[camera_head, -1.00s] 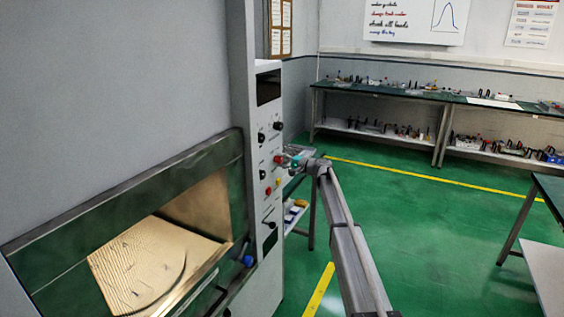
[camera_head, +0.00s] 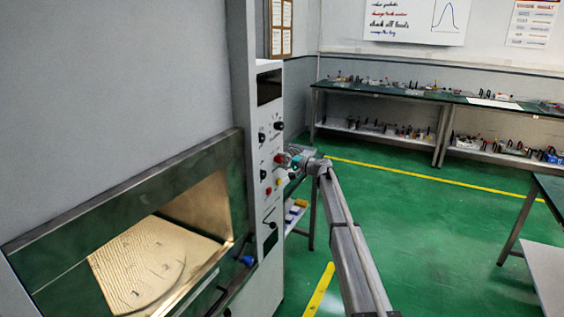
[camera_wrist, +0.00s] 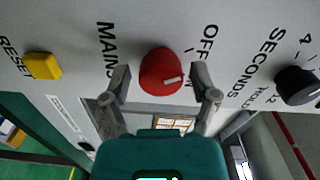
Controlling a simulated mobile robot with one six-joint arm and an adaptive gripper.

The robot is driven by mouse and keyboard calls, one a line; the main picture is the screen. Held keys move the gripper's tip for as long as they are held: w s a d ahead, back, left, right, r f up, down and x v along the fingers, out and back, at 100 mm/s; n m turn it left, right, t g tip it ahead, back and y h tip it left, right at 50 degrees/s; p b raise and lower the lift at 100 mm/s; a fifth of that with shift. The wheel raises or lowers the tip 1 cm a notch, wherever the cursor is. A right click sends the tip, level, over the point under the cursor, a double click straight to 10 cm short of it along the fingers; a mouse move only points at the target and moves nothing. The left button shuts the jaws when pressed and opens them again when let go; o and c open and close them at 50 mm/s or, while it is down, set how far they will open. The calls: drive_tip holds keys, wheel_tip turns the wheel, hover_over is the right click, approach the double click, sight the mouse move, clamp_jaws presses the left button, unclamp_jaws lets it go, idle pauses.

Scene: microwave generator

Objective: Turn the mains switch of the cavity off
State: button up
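The red mains knob (camera_wrist: 161,72) sits on the grey panel, beside the lettering MAINS and OFF. Its white mark points down and right, toward a label partly hidden by my right finger, with the OFF lettering higher up. My gripper (camera_wrist: 162,80) is open, with one finger on each side of the knob and a visible gap on both sides. In the head view, my gripper (camera_head: 296,161) is at the panel by the red knob (camera_head: 280,159). The open cavity (camera_head: 202,208) is lit and holds a round plate.
A yellow reset button (camera_wrist: 42,66) is left of the knob, and a black seconds knob (camera_wrist: 297,86) is to the right. More knobs and buttons are on the control panel (camera_head: 264,140). A bench (camera_head: 420,92) stands behind; the green floor between is clear.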

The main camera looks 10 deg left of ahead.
drive_tip(key=shift+d, duration=0.15)
idle(0.3)
drive_tip(key=v, duration=1.1)
drive_tip(key=shift+s+d, duration=0.15)
drive_tip(key=shift+d, duration=0.15)
drive_tip(key=s+d+f+n+g+h, duration=0.15)
drive_tip(key=s+f, duration=0.25)
drive_tip(key=s, duration=0.5)
drive_tip(key=s+d+f+g+h, duration=0.1)
drive_tip(key=s+d+f+h, duration=0.2)
drive_tip(key=s, duration=0.5)
drive_tip(key=s+d+f+n+g+h, duration=0.1)
drive_tip(key=s+f+h, duration=0.3)
drive_tip(key=s, duration=0.5)
drive_tip(key=s+d+f+g+h, duration=0.1)
drive_tip(key=s+d+f+h, duration=0.1)
drive_tip(key=s+d, duration=0.3)
drive_tip(key=s+d+f+h, duration=0.3)
drive_tip(key=s+d, duration=0.1)
drive_tip(key=s, duration=0.9)
drive_tip(key=s+d+f+g+h, duration=0.1)
drive_tip(key=s+d+f+h, duration=0.1)
drive_tip(key=s+d, duration=0.3)
drive_tip(key=s+h, duration=0.1)
drive_tip(key=s, duration=0.3)
drive_tip(key=shift+d+f+g, duration=0.2)
drive_tip(key=shift+d+g, duration=0.1)
drive_tip(key=shift+g, duration=0.05)
drive_tip(key=shift+m+h, duration=0.25)
